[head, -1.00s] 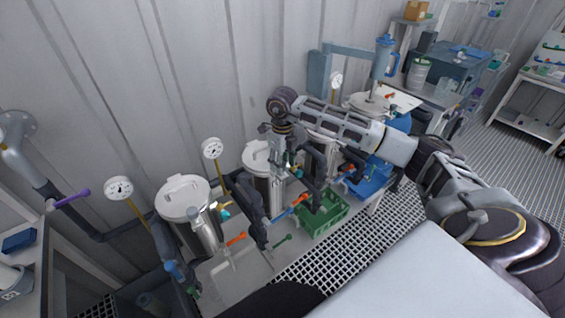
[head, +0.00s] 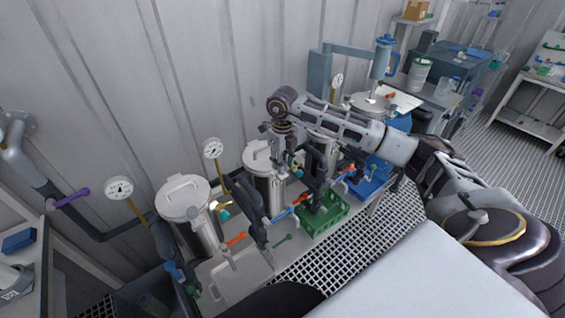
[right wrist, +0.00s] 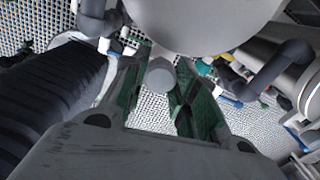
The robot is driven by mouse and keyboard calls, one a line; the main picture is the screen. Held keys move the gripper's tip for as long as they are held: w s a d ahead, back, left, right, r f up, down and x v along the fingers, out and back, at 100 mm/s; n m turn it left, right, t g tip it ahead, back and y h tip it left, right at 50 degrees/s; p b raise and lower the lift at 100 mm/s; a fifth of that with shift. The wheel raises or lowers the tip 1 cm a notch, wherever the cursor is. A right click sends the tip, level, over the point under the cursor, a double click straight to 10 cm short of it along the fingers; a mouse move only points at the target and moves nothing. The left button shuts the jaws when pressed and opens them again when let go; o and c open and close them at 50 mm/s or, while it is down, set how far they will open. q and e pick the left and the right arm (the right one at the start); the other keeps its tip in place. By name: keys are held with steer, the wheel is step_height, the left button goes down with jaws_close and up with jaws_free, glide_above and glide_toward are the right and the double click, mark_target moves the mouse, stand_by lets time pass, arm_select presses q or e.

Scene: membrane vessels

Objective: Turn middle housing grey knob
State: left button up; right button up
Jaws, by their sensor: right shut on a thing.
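The middle housing (head: 262,178) is a steel cylinder with a pale lid, standing in a row between a left housing (head: 188,200) and another to the right, partly behind my arm. My right gripper (head: 291,169) reaches down at the right side of the middle housing. In the right wrist view its two dark green-tinted fingers (right wrist: 160,92) are on either side of a round grey knob (right wrist: 160,74), and it is shut on the knob. The knob is hidden by the gripper in the head view. My left gripper is not in view.
Dark pipes with orange and blue handles (head: 285,212) run in front of the housings. A green crate (head: 325,217) stands below right, and a gauge (head: 213,149) rises between the left and middle housings. The corrugated wall (head: 150,90) is close behind. Grating floor is open in front.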

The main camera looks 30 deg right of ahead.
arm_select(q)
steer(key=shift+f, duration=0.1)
arm_select(e)
steer(key=shift+m, duration=0.3)
steer(key=shift+m+b, duration=0.3)
steer(key=shift+m, duration=2.7)
steer(key=m, duration=0.9)
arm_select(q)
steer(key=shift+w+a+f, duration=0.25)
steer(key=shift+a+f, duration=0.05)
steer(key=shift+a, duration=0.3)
arm_select(e)
steer(key=shift+m, duration=0.8)
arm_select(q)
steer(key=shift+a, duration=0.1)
